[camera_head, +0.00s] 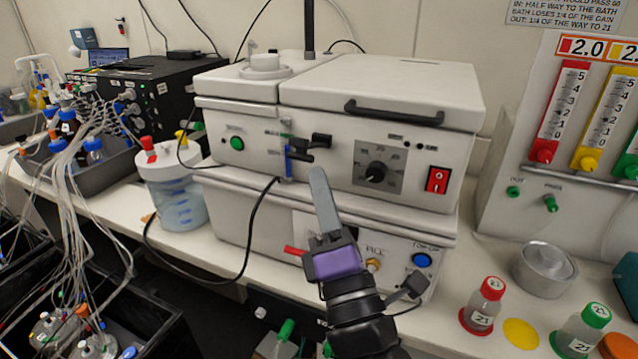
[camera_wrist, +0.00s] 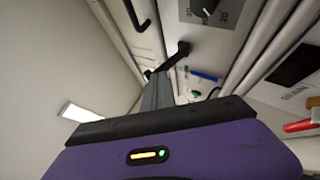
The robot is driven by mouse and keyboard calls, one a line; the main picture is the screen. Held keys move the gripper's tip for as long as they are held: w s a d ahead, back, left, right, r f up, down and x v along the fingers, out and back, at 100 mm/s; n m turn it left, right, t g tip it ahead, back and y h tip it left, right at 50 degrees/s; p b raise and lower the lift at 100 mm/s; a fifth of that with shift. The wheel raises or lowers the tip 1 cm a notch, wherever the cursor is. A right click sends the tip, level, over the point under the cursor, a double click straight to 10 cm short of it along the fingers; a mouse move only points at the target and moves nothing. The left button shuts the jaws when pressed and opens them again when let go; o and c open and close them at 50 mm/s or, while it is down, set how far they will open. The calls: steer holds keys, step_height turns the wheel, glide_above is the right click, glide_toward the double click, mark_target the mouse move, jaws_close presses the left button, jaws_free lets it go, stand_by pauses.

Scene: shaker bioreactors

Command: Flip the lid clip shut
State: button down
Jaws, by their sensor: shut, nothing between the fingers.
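The white bath unit has a hinged lid (camera_head: 385,85) with a black bar handle, resting down on the body. A black lever, which looks like the lid clip (camera_head: 310,145), sticks out from the front panel below the lid seam. It also shows in the wrist view as a black arm (camera_wrist: 174,58). Whether it is latched I cannot tell. My gripper (camera_head: 317,172) is shut and empty, its long grey fingers pointing up just below the clip. In the wrist view the fingertips (camera_wrist: 158,74) appear close to the clip; contact is unclear.
A blue vertical strip (camera_head: 289,158) is left of the clip. A temperature dial (camera_head: 377,172) and red switch (camera_head: 438,180) are to the right. A black cable (camera_head: 262,205) hangs down the front. A lidded water jar (camera_head: 172,190) stands left; bottles (camera_head: 483,307) stand right.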

steer(key=shift+w+a+r, duration=0.1)
steer(key=shift+w+r, duration=0.15)
steer(key=shift+w, duration=0.15)
steer(key=shift+r, duration=0.1)
steer(key=shift+r+p, duration=0.2)
steer(key=shift+p, duration=0.35)
steer(key=shift+r+m+h+p, duration=0.1)
steer(key=shift+m+h+p, duration=0.2)
